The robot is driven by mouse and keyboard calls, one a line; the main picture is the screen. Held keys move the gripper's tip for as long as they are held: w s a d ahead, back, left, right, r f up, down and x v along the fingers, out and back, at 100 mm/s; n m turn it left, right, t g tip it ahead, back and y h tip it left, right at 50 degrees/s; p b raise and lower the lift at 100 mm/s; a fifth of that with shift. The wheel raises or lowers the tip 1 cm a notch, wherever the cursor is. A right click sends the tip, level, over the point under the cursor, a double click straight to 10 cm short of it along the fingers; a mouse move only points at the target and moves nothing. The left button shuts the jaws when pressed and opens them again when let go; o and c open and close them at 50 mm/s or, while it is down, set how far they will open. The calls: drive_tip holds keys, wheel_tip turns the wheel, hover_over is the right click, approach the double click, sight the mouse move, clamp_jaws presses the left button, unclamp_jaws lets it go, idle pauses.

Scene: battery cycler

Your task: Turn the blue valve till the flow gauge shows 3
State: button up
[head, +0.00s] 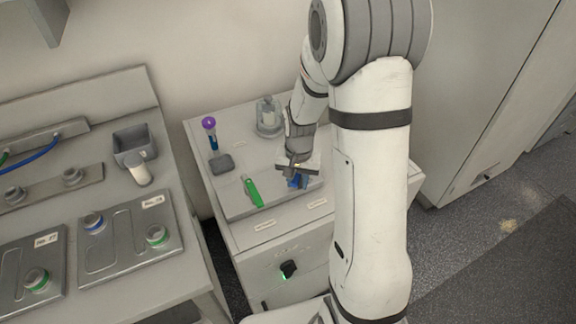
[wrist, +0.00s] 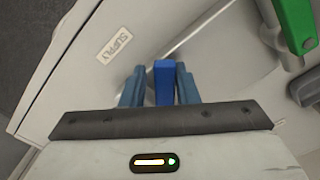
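The blue valve (head: 297,182) is on the raised panel of the grey cabinet, partly hidden under my gripper (head: 298,172) in the head view. In the wrist view the blue valve's handle (wrist: 164,84) stands between the two blue-grey fingers of my gripper (wrist: 160,84). The fingers are apart, one on each side of the handle. A gap shows on the left, while the right finger is very close to it or touching. An upright tube with a purple top (head: 209,124) stands at the panel's back left; I cannot tell if it is the flow gauge. No gauge reading is legible.
A green handle (head: 252,192) lies left of the blue valve and also shows in the wrist view (wrist: 297,28). A glass vessel (head: 268,117) stands behind. A "SUPPLY" label (wrist: 115,46) is near the blue valve. A black knob (head: 288,269) is on the cabinet front.

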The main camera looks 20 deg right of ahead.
sight(297, 179)
drive_tip(key=shift+c, duration=0.5)
drive_tip(key=shift+o, duration=0.5)
wheel_tip(297, 179, up, 8)
drive_tip(key=p, duration=0.5)
drive_tip(key=shift+p, duration=0.3)
drive_tip(key=shift+r, duration=0.15)
drive_tip(key=s+a+r+n+t, duration=0.2)
drive_tip(key=s+r+n, duration=0.3)
drive_tip(key=s+r, duration=1.2)
drive_tip(key=shift+t, duration=0.6)
idle(0.9)
